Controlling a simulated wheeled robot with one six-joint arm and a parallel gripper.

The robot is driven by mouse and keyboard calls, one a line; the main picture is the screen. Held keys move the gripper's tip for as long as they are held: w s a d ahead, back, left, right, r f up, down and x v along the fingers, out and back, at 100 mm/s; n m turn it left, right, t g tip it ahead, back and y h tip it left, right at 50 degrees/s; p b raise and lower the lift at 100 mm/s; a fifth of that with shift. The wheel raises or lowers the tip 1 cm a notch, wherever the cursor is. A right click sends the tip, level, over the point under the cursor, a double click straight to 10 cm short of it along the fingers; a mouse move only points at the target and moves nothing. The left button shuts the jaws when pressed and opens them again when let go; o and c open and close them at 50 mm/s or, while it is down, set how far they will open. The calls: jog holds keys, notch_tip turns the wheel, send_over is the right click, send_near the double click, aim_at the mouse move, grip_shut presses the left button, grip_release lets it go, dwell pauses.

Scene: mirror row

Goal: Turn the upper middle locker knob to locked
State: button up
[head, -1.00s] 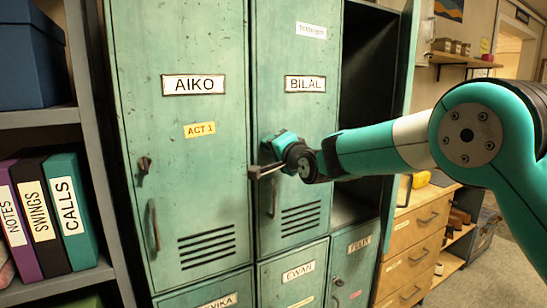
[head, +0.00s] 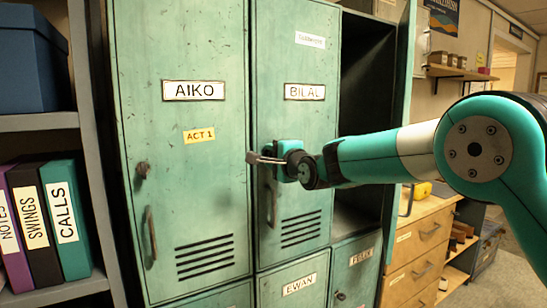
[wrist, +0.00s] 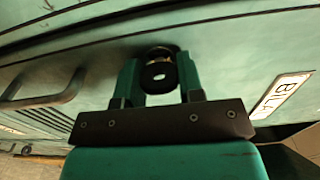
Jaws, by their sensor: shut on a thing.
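The upper middle locker door (head: 300,130) is green, shut, and carries a BILAL plate (head: 305,91). My gripper (head: 263,158) is at the left edge of this door, above its handle (head: 271,203). The gripper hides the knob in the head view. In the wrist view, the dark round knob (wrist: 158,74) sits between the two green fingers of my gripper (wrist: 158,82), which is shut on it. The BILAL plate (wrist: 283,92) shows at the right there, and the handle (wrist: 45,95) at the left. I cannot tell which position the knob points to.
The AIKO locker (head: 205,130) on the left is shut, with its own knob (head: 142,170) and handle. An open, dark compartment (head: 365,110) lies right of the BILAL door, behind my arm. A shelf with binders (head: 65,215) stands at far left, drawers (head: 418,245) at right.

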jog(key=o, duration=0.9)
jog(key=shift+o, duration=0.2)
jog(key=b+v, duration=0.5)
jog(key=v, duration=1.2)
jog(key=shift+d, duration=0.2)
jog(key=shift+s, duration=0.15)
